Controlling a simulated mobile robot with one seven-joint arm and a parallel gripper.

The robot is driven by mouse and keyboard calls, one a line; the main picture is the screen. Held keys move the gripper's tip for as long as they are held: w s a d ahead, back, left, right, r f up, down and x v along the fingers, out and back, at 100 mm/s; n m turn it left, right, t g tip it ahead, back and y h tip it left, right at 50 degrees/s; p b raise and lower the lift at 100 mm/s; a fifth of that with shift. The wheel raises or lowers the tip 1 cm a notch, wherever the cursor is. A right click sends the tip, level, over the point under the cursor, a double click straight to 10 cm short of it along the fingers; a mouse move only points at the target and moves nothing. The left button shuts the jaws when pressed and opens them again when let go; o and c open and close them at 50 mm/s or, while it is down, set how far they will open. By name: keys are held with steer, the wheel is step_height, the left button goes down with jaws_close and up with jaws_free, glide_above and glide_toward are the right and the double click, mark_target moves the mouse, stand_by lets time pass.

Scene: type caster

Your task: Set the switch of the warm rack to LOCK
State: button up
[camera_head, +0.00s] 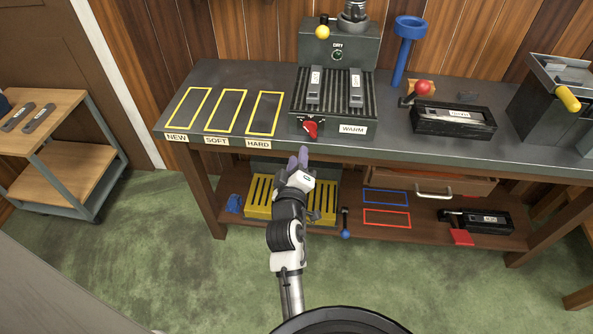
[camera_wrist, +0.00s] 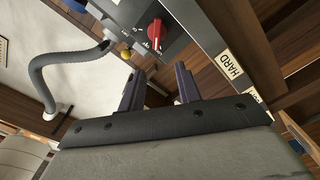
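The warm rack (camera_head: 333,97) is a dark ribbed block on the bench with two grey bars lying on top and a WARM label (camera_head: 352,129) on its front. Its switch is a red rotary knob (camera_head: 311,128) at the front left. In the wrist view the red knob (camera_wrist: 155,33) shows on a grey face with small white lettering that I cannot read for sure. My gripper (camera_head: 298,158) is below and slightly left of the knob in the head view, in front of the bench edge. In the wrist view my gripper (camera_wrist: 158,84) has its two fingers apart, empty and short of the knob.
Yellow-outlined NEW, SOFT and HARD areas (camera_head: 225,111) lie left of the rack. A black device with a red ball lever (camera_head: 453,119) stands to the right. Below the bench is a shelf with a yellow slotted crate (camera_head: 259,197) and a wooden drawer (camera_head: 434,184).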

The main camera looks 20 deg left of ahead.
mark_target(310, 133)
steer(key=shift+v, duration=1.3)
steer(key=w+m, duration=0.1)
steer(key=w, duration=0.3)
steer(key=w+a+f+m+b, duration=0.1)
steer(key=w, duration=0.3)
steer(key=w+m+b, duration=0.1)
steer(key=w, duration=0.4)
steer(key=shift+a+f+m, duration=0.25)
steer(key=shift+m, duration=0.15)
jaws_close()
